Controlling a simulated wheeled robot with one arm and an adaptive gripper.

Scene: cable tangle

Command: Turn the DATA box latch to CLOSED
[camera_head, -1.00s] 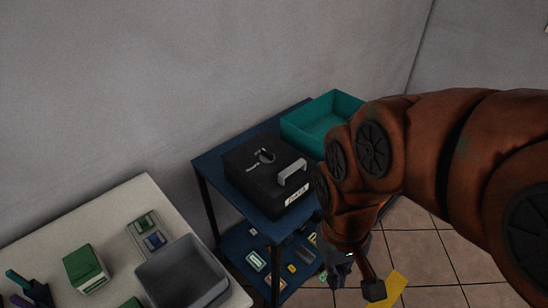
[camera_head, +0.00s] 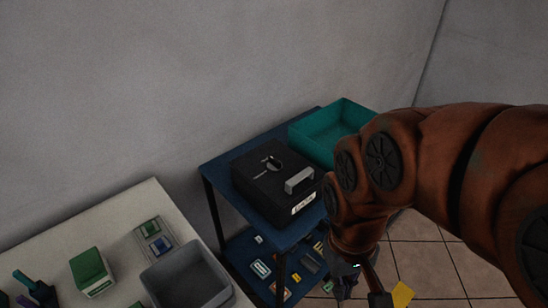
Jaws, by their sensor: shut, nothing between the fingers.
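The black DATA box (camera_head: 258,181) sits on the top shelf of a blue rack, with its lid down. A white label (camera_head: 304,203) is on its front side and a grey handle (camera_head: 299,181) stands near its front edge. A small round latch (camera_head: 272,163) with markings beside it is on the lid; its setting is too small to read. My gripper (camera_head: 342,290) hangs low at the bottom, in front of and below the box, apart from it. It is shut and empty, and partly hidden by my arm.
A teal bin (camera_head: 335,128) stands behind the box on the blue rack (camera_head: 222,172). Small items lie on the lower shelf (camera_head: 243,256). A pale table (camera_head: 120,215) at left holds a grey bin (camera_head: 186,278) and a green box (camera_head: 91,269). Tiled floor lies right.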

